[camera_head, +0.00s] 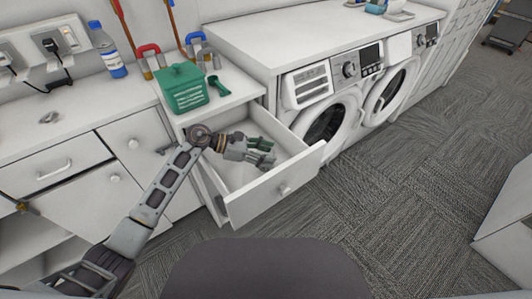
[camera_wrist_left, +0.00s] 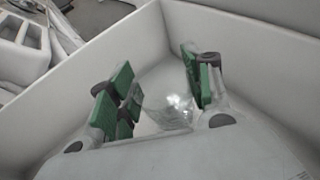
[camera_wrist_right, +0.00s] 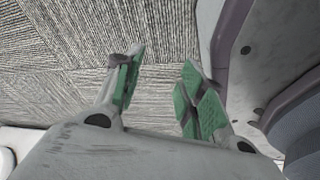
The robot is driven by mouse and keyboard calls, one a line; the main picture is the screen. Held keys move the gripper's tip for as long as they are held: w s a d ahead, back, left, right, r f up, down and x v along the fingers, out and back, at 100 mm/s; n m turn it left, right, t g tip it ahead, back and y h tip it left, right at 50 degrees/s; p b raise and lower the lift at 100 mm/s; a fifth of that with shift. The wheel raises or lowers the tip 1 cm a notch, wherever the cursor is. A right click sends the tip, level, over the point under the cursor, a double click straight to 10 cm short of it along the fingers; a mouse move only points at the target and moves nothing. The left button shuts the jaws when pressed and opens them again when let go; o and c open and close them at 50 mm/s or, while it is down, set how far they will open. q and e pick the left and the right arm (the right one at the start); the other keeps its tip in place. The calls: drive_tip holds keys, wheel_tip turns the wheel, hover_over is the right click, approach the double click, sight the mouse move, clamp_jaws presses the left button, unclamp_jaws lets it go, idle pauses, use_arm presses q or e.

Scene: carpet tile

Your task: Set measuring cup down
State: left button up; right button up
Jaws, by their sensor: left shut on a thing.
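My left gripper (camera_head: 263,152) reaches into the open white drawer (camera_head: 262,208) below the counter. In the left wrist view its green-padded fingers (camera_wrist_left: 160,90) are apart, with a clear, see-through measuring cup (camera_wrist_left: 175,108) between them. The cup's outline is faint, and its lower part is hidden by the gripper body. I cannot tell whether it touches the drawer bottom. In the head view I cannot make the cup out. My right gripper (camera_wrist_right: 160,88) is open and empty above the carpet, in the right wrist view only.
A green box (camera_head: 182,88), a dark green scoop (camera_head: 219,86) and a blue-capped bottle (camera_head: 108,50) stand on the counter. Two front-loading washers (camera_head: 322,115) are to the right of the drawer. Grey carpet (camera_head: 420,170) is clear on the right.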

use_arm(q)
drive_tip(key=shift+f, duration=0.1)
use_arm(e)
drive_tip(key=shift+w+a, duration=0.1)
drive_tip(key=shift+w, duration=0.1)
use_arm(q)
drive_tip(key=shift+f+b, duration=0.1)
drive_tip(key=shift+b, duration=0.2)
use_arm(e)
drive_tip(key=shift+w+a+r, duration=0.15)
drive_tip(key=shift+w+a, duration=0.1)
drive_tip(key=shift+w, duration=0.15)
use_arm(q)
drive_tip(key=shift+f, duration=0.2)
use_arm(e)
drive_tip(key=shift+a, duration=0.2)
use_arm(q)
drive_tip(key=shift+f+b, duration=0.1)
drive_tip(key=shift+b, duration=0.2)
use_arm(e)
drive_tip(key=shift+w, duration=0.15)
use_arm(q)
drive_tip(key=shift+f, duration=0.1)
drive_tip(key=o, duration=0.9)
drive_tip(key=shift+c, duration=0.2)
use_arm(e)
drive_tip(key=shift+w+a+r, duration=0.25)
drive_tip(key=shift+w+a, duration=0.1)
drive_tip(key=shift+w, duration=0.3)
drive_tip(key=shift+s, duration=0.2)
